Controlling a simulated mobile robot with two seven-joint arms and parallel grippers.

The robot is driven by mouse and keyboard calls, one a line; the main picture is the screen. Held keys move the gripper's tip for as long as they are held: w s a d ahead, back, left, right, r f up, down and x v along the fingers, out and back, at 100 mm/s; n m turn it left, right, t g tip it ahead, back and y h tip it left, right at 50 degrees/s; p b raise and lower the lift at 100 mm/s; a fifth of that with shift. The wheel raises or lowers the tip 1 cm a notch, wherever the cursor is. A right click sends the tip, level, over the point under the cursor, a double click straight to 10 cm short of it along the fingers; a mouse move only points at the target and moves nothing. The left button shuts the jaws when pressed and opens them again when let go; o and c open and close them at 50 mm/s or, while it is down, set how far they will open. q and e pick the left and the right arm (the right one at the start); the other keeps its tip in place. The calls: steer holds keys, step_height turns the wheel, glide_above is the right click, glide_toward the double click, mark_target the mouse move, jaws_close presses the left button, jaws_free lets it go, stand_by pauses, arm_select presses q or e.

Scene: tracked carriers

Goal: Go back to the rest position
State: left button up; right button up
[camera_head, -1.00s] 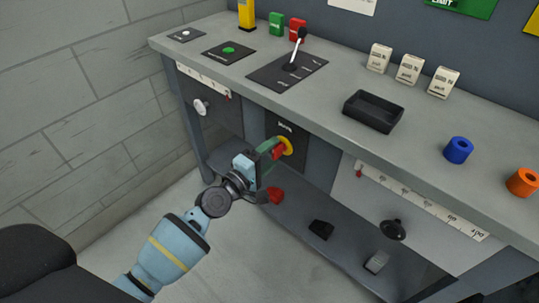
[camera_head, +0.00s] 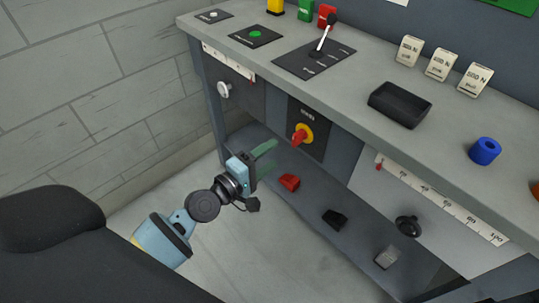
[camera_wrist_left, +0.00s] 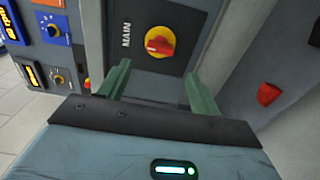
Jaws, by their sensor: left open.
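My left gripper (camera_head: 265,158) is open and empty, with two green fingers spread apart. It hangs in front of the workbench, below and left of the red and yellow main switch (camera_head: 302,135), and does not touch it. In the left wrist view, the gripper (camera_wrist_left: 158,88) points towards the panel marked MAIN, and the switch (camera_wrist_left: 160,42) shows beyond and between the fingers. The switch's red handle is slanted in the head view. My right gripper is not in view.
The bench top (camera_head: 350,90) carries a lever panel (camera_head: 315,58), a black tray (camera_head: 399,104), several weight blocks and a blue ring (camera_head: 485,151). A lower shelf holds a red block (camera_head: 289,182), a black block (camera_head: 334,219) and a grey block (camera_head: 386,257). A brick wall stands left.

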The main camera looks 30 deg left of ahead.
arm_select(q)
steer(key=shift+f, duration=0.1)
